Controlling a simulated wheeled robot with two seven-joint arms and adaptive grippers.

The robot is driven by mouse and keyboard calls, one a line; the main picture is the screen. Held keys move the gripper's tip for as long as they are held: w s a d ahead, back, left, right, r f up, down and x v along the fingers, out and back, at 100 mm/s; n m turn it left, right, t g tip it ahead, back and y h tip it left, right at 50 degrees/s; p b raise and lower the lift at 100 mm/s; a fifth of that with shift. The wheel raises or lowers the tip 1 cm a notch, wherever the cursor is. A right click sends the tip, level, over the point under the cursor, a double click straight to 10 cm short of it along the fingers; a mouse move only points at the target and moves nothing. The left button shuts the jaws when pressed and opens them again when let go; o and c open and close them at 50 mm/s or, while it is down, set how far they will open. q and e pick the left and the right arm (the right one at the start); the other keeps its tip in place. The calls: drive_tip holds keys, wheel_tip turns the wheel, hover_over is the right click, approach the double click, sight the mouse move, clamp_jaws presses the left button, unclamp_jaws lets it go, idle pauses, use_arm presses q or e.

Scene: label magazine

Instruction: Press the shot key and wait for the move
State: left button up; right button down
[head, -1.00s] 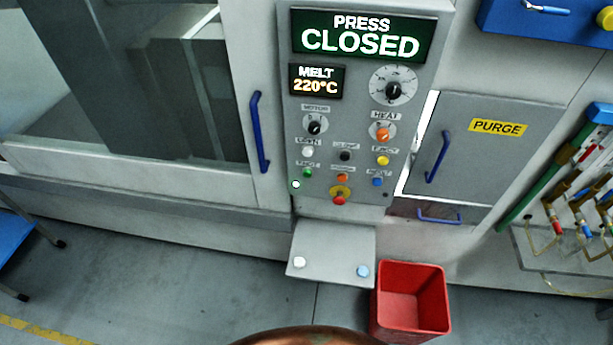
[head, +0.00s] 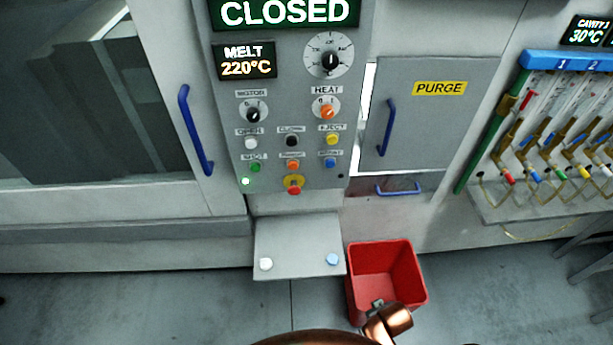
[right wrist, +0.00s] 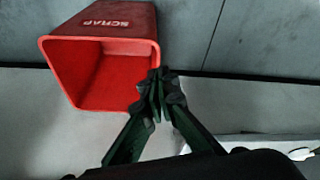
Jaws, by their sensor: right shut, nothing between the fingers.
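The shot key is a small green button (head: 255,167) under the SHOT label, at the lower left of the control panel (head: 225,110) in the head view. A small lamp (head: 245,181) below it is lit. The panel's upper display (head: 285,12) reads CLOSED, and the melt display (head: 246,61) reads 220°C. My right gripper (right wrist: 160,85) is shut and empty in the right wrist view, in front of the scrap bin's side. In the head view a copper part of my arm shows by the bin, well below the key. My left gripper is not in view.
A red scrap bin (head: 352,278) stands on the floor below the panel; it also shows in the right wrist view (right wrist: 100,42). A shelf (head: 298,235) with a white and a blue button juts out under the panel. Blue door handles (head: 194,130) flank the panel.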

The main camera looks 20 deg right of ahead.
drive_tip(key=w+a+r+n+t, duration=0.1)
drive_tip(key=w+a+r+t, duration=0.15)
drive_tip(key=w+r, duration=0.45)
drive_tip(key=w+a+r+t, duration=0.2)
drive_tip(key=w+r+t, duration=0.1)
drive_tip(key=w+r, duration=0.45)
drive_tip(key=n+t+y+b, duration=0.1)
drive_tip(key=n+t+y, duration=0.8)
drive_tip(key=t+y, duration=0.15)
approach(255, 168)
drive_tip(key=s+a+r, duration=0.3)
drive_tip(key=s+a, duration=0.1)
drive_tip(key=a, duration=0.3)
drive_tip(key=shift+s+f+g, duration=0.1)
drive_tip(key=shift+s+g, duration=0.05)
drive_tip(key=shift+g, duration=0.25)
drive_tip(key=w+d+b, duration=0.1)
drive_tip(key=w+d, duration=0.1)
drive_tip(key=w, duration=0.6)
drive_tip(key=shift+w+d, duration=0.25)
drive_tip(key=shift+w, duration=0.1)
